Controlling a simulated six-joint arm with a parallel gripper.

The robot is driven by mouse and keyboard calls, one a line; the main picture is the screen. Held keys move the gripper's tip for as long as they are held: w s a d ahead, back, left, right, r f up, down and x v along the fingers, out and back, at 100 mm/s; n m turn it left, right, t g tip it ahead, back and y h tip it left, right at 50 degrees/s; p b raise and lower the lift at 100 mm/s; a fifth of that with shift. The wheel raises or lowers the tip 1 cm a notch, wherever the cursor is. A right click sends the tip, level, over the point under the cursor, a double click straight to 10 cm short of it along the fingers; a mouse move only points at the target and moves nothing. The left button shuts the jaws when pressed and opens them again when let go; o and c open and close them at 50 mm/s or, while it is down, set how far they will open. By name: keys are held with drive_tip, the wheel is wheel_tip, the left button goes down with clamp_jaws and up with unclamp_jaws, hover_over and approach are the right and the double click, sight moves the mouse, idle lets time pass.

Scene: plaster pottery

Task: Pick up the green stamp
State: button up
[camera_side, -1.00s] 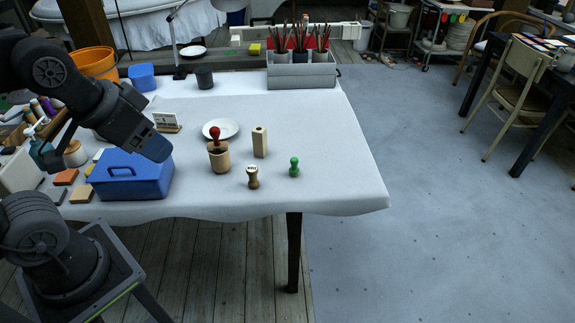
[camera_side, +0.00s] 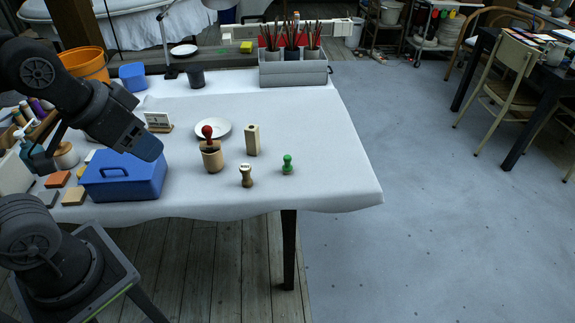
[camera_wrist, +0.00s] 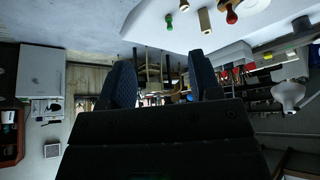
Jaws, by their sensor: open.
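The green stamp (camera_side: 287,164) stands upright on the white table near its front right part, with a round knob on top. It also shows in the wrist view (camera_wrist: 169,22), where the scene is upside down. A wooden stamp (camera_side: 246,175) stands just left of it. My gripper (camera_side: 150,150) is in the air over the blue box, well to the left of the green stamp. In the wrist view my gripper (camera_wrist: 162,75) has its two fingers apart with nothing between them.
A wooden block (camera_side: 252,140) stands behind the stamps. A white plate (camera_side: 213,129) lies behind. The blue box (camera_side: 124,180) is below my gripper. The table right of the green stamp is clear.

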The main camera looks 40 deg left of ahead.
drive_tip(key=w+n+g, duration=0.1)
drive_tip(key=w, duration=1.2)
drive_tip(key=n+g+y, duration=0.1)
drive_tip(key=n, duration=0.1)
hover_over(288, 163)
drive_tip(key=s, duration=0.5)
wheel_tip(288, 163, down, 15)
drive_tip(key=x, duration=0.4)
drive_tip(key=d+x, duration=0.1)
drive_tip(key=x, duration=0.7)
drive_tip(key=shift+w+d+f, duration=0.1)
drive_tip(key=shift+w+f, duration=0.1)
drive_tip(key=shift+w, duration=0.25)
drive_tip(key=shift+a+x, duration=0.15)
drive_tip(key=shift+x, duration=1.3)
drive_tip(key=shift+a+x, duration=0.15)
drive_tip(key=shift+x, duration=1.3)
drive_tip(key=shift+s, duration=0.1)
drive_tip(key=shift+c, duration=0.2)
drive_tip(key=c, duration=0.9)
drive_tip(key=shift+r, duration=0.1)
